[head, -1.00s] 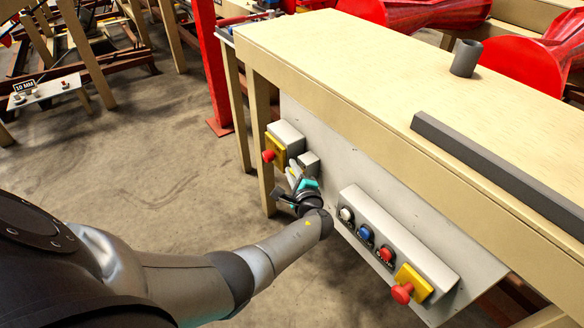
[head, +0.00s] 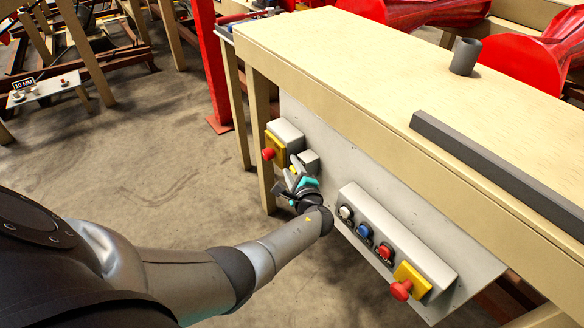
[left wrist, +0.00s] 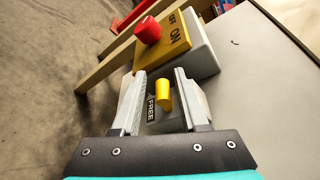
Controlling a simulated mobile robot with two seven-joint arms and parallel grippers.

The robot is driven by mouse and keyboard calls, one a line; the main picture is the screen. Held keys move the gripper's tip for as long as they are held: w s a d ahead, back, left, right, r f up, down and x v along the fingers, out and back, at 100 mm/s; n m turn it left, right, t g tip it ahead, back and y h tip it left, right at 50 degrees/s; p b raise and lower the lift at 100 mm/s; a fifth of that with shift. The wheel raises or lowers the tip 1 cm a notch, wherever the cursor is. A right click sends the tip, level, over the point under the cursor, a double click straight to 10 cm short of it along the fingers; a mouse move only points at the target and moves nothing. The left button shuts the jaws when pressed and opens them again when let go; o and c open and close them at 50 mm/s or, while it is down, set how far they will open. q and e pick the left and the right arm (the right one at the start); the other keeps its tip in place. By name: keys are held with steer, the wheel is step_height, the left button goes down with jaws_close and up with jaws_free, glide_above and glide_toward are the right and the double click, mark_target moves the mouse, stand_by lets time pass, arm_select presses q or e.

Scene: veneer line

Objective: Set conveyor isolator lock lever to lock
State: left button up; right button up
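The lock lever is a short yellow peg (left wrist: 164,95) on a small grey box (left wrist: 166,121) with a dark "FREE" label beside it. In the head view this box (head: 309,160) is partly hidden behind my left gripper (head: 294,177). In the left wrist view my left gripper (left wrist: 160,98) is open, one finger on each side of the lever, with gaps to it. The isolator (left wrist: 172,45) is beside it, a grey box with a yellow face marked OFF and ON and a red knob (left wrist: 148,30). My right gripper is not in view.
A grey panel (head: 330,150) under the wooden bench (head: 330,50) carries these boxes. To the right sits a button box (head: 385,230) with white, blue and red buttons and a red knob on yellow (head: 402,290). Open floor (head: 150,180) lies to the left.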

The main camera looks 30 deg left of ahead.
arm_select(q)
steer(key=shift+w+r, duration=0.15)
steer(key=shift+w, duration=0.05)
